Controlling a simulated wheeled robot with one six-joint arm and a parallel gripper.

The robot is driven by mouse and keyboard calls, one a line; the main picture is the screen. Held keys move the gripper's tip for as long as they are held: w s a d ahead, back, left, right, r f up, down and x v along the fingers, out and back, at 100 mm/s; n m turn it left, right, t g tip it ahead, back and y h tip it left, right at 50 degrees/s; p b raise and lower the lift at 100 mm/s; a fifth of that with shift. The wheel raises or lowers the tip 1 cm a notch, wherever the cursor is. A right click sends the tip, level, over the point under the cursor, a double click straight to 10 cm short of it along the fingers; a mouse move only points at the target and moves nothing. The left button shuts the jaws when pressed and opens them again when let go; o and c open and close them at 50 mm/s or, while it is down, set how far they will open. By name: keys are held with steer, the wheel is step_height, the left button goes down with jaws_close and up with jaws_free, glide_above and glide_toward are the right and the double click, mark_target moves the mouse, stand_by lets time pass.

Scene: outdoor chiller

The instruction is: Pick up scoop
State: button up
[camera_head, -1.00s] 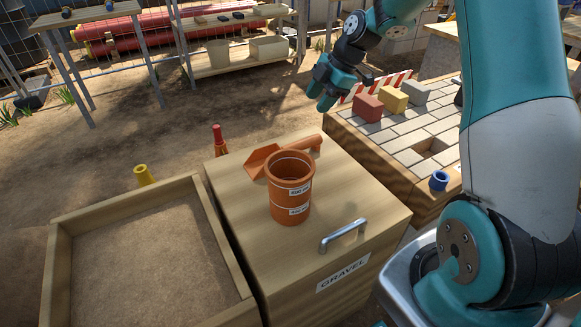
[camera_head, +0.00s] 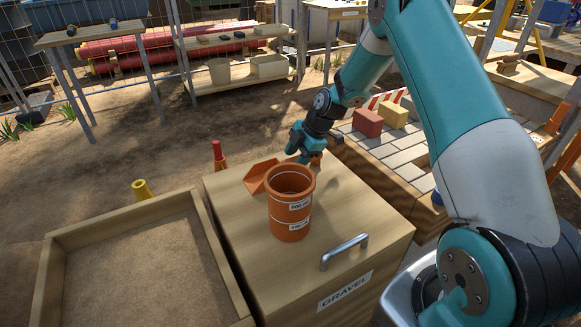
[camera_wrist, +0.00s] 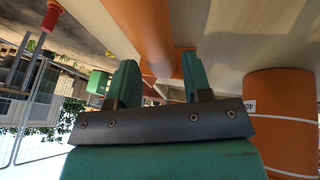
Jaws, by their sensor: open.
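The orange scoop (camera_head: 262,176) lies on the wooden lid of the gravel box (camera_head: 225,200), behind the orange bucket (camera_head: 290,215). In the head view its handle is mostly hidden by the bucket and my gripper (camera_head: 304,157). My gripper is at the handle end, low over the box's back edge. In the wrist view the scoop (camera_wrist: 143,28) runs down toward the space between the two green fingers (camera_wrist: 160,66). The fingers are apart, one to each side of the handle. I cannot tell whether they touch it. The bucket (camera_wrist: 280,110) stands to the right there.
A metal handle (camera_head: 344,252) is on the box near its front. A sand-filled wooden tray (camera_head: 228,275) is at left. A paved block with bricks (camera_head: 367,122) is at right, close to my arm.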

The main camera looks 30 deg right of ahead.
mark_target(292, 159)
steer(key=shift+x, duration=1.45)
jaws_close()
step_height(292, 159, up, 20)
steer(key=p, duration=0.2)
steer(key=shift+c, duration=1.7)
jaws_free()
jaws_close()
